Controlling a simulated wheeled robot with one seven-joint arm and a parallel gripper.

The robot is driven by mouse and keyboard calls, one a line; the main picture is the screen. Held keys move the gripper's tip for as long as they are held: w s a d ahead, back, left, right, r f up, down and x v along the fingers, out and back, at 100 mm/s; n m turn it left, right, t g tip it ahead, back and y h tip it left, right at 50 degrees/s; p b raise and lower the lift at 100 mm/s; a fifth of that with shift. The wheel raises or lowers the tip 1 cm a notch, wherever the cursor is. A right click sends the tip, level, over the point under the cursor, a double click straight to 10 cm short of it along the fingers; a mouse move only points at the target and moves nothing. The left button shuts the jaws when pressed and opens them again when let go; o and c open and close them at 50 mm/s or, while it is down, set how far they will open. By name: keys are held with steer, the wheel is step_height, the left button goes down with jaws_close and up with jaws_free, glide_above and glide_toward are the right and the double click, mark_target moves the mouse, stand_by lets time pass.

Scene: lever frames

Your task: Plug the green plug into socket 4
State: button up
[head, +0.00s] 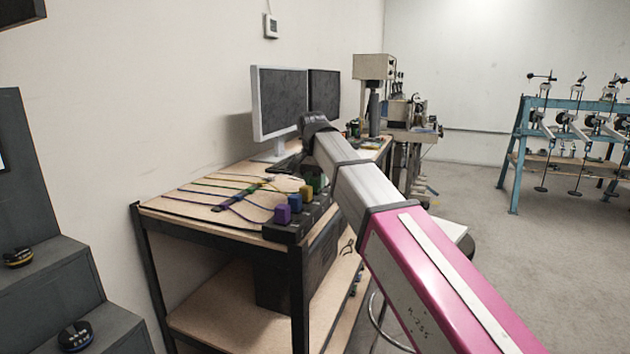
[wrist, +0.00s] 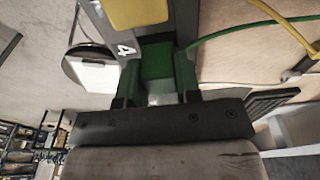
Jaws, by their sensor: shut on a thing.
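In the wrist view, my gripper (wrist: 157,78) is shut on the green plug (wrist: 157,60), one finger on each side of it. The plug sits at the dark socket strip (wrist: 184,20), right beside the white label 4 (wrist: 126,50). Whether it is fully seated in socket 4 cannot be told, as the socket opening is hidden. A green cable (wrist: 235,29) runs off to the right.
A yellow plug (wrist: 137,12) is in the strip beside the green one. Purple (head: 282,214) and blue (head: 295,203) plugs stand nearer in the head view. Cables cross the wooden tabletop (head: 172,206). Monitors (head: 279,100) stand at the back of the table.

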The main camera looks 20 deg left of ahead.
steer(key=shift+f, duration=0.15)
stand_by(0.6)
steer(key=o, duration=1.4)
steer(key=shift+r, duration=3.5)
steer(key=shift+s, duration=0.1)
